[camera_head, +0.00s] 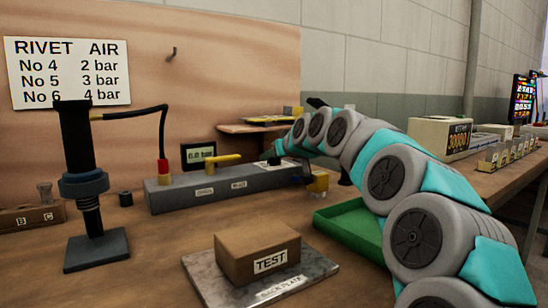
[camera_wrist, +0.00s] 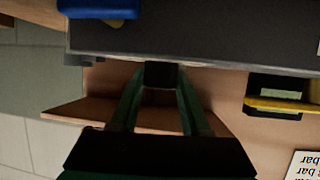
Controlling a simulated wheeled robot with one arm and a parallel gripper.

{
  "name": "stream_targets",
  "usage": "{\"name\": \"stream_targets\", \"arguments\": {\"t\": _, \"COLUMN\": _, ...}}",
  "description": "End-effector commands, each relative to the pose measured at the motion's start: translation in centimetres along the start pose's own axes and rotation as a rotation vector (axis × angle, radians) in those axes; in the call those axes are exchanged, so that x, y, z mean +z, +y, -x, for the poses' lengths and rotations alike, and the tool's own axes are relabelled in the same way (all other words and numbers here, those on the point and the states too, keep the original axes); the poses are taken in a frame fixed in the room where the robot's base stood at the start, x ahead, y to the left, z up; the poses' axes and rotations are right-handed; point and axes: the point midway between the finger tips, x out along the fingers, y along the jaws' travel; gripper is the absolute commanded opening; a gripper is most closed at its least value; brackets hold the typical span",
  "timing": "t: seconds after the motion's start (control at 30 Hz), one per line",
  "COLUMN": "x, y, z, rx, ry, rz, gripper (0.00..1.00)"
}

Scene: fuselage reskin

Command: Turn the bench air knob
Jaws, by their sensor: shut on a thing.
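The long grey air block (camera_head: 215,189) sits on the bench, with a yellow lever (camera_head: 223,160) on top and small labels on its front. The gauge (camera_head: 199,154) behind it reads 0.0 bar. My gripper (camera_head: 273,158) is at the right end of the block's top, small and partly hidden in the head view. In the wrist view my gripper's two dark green fingers (camera_wrist: 160,88) close on a small black knob (camera_wrist: 160,73) beside the grey block (camera_wrist: 200,42). The knob's turn angle cannot be seen.
A black and blue rivet tool (camera_head: 85,185) stands at left with a hose to the block. A TEST block (camera_head: 258,245) lies on a metal back plate (camera_head: 215,283) in front. A green tray (camera_head: 345,238) lies under my arm. A RIVET AIR sign (camera_head: 68,72) hangs behind.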

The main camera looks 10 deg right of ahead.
Motion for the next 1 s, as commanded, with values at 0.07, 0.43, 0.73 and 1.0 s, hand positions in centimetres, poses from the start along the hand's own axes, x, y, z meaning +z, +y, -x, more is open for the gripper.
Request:
{"name": "stream_targets", "arguments": {"t": 0.07, "x": -0.02, "y": -0.01, "z": 0.01, "rx": -0.002, "ry": 0.0, "rz": 0.0, "gripper": 0.0}}
{"name": "stream_targets", "arguments": {"t": 0.43, "x": -0.05, "y": -0.02, "z": 0.02, "rx": -0.001, "ry": 0.001, "rz": 0.0, "gripper": 0.56}}
{"name": "stream_targets", "arguments": {"t": 0.73, "x": -0.03, "y": -0.02, "z": 0.02, "rx": -0.001, "ry": 0.001, "rz": 0.0, "gripper": 0.76}}
{"name": "stream_targets", "arguments": {"t": 1.0, "x": -0.03, "y": -0.01, "z": 0.45, "rx": -0.001, "ry": 0.001, "rz": 0.0, "gripper": 0.76}}
